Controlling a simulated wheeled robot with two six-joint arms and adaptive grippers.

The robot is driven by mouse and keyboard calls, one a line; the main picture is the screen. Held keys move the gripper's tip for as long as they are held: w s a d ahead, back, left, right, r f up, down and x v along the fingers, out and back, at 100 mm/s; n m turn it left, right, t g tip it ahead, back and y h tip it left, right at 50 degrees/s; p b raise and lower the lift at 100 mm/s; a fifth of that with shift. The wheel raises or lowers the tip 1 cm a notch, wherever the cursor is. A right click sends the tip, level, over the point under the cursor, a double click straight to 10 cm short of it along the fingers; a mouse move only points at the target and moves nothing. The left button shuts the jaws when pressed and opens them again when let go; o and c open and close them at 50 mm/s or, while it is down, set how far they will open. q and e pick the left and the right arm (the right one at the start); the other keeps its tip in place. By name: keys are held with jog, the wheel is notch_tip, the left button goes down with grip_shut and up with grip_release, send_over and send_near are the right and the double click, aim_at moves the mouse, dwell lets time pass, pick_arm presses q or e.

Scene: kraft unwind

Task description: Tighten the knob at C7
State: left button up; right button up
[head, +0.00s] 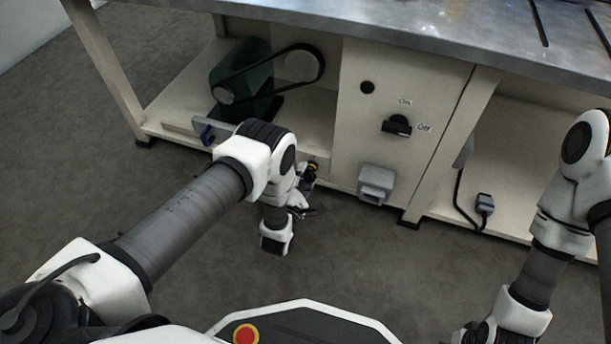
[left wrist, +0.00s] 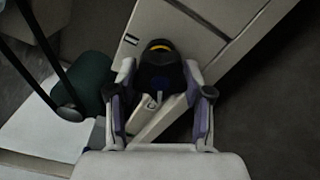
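A black knob with a yellow band (left wrist: 160,62) sits low at the cabinet in the left wrist view, beside a small light label too small to read. The knob also shows in the head view (head: 311,168), partly hidden by my left wrist and gripper. My left gripper (left wrist: 159,72) is open, with one fingertip on each side of the knob in its picture. I cannot tell whether either finger touches it. In the head view, my left gripper (head: 306,206) is low, near the cabinet's bottom edge.
The cabinet front has a black rotary switch (head: 397,125) between On and Off labels and a grey box (head: 376,184) below. A green motor with a belt (head: 243,77) stands on the left shelf. The grey floor in front is clear.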

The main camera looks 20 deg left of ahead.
dwell(0.3)
pick_arm(q)
jog(key=shift+r+m+p, duration=0.15)
jog(key=shift+m+p, duration=0.5)
jog(key=shift+m, duration=0.15)
jog(key=m+p, duration=0.1)
jog(key=m, duration=0.2)
jog(key=shift+r+p, duration=0.1)
jog(key=shift+p, duration=0.3)
jog(key=m+p, duration=0.2)
jog(key=m, duration=0.3)
jog(key=shift+m, duration=0.4)
jog(key=m+p, duration=0.1)
jog(key=m, duration=0.5)
jog(key=shift+s+d, duration=0.1)
jog(key=m+p, duration=0.1)
jog(key=m, duration=0.3)
jog(key=shift+d, duration=0.1)
jog(key=shift+m, duration=1.5)
jog(key=shift+d, duration=0.1)
